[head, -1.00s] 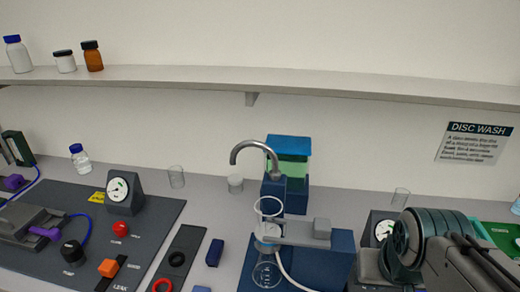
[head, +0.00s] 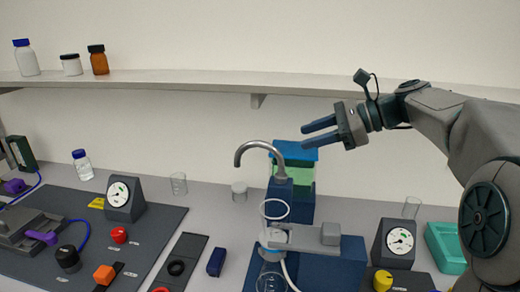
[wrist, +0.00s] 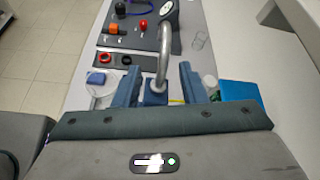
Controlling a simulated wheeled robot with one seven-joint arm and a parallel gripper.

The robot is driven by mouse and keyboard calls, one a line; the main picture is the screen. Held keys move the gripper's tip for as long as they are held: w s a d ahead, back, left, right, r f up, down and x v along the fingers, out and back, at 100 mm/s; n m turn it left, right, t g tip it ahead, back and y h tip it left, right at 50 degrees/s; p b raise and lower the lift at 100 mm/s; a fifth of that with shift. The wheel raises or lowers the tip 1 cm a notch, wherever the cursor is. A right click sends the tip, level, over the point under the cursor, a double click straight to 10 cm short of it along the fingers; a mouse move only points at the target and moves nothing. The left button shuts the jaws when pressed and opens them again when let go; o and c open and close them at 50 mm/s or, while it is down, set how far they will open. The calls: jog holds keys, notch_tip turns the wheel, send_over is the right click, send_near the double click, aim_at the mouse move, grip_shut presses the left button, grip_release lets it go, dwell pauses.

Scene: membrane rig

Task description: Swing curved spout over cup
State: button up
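The grey curved spout (head: 262,146) rises from a dark blue post (head: 281,190) in the head view, its bend reaching left and its open end pointing down. A clear cup (head: 274,210) stands below it, in front of the post, above a clamp and a glass flask (head: 271,281). My gripper (head: 307,135) is open and empty, to the right of the spout, fingers pointing left. In the wrist view the spout (wrist: 170,45) shows between the two open fingers (wrist: 159,80), apparently without contact. The cup (wrist: 103,92) is partly hidden behind the left finger there.
A tank with a blue lid (head: 298,155) and green contents stands right behind the post, close below my fingers. A gauge (head: 400,240) and teal tray (head: 444,245) are at right. A shelf (head: 190,82) runs along the wall. Small beakers (head: 179,184) stand at the back.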

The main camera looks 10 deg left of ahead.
aim_at(257, 144)
jog(key=shift+y, duration=0.3)
jog(key=x, duration=0.4)
jog(key=p+x, duration=0.1)
jog(key=x, duration=0.8)
jog(key=shift+w+a+r, duration=0.35)
jog(key=shift+w+a, duration=0.05)
jog(key=shift+w, duration=0.05)
jog(key=shift+m, duration=0.3)
jog(key=shift+p, duration=0.3)
grip_shut()
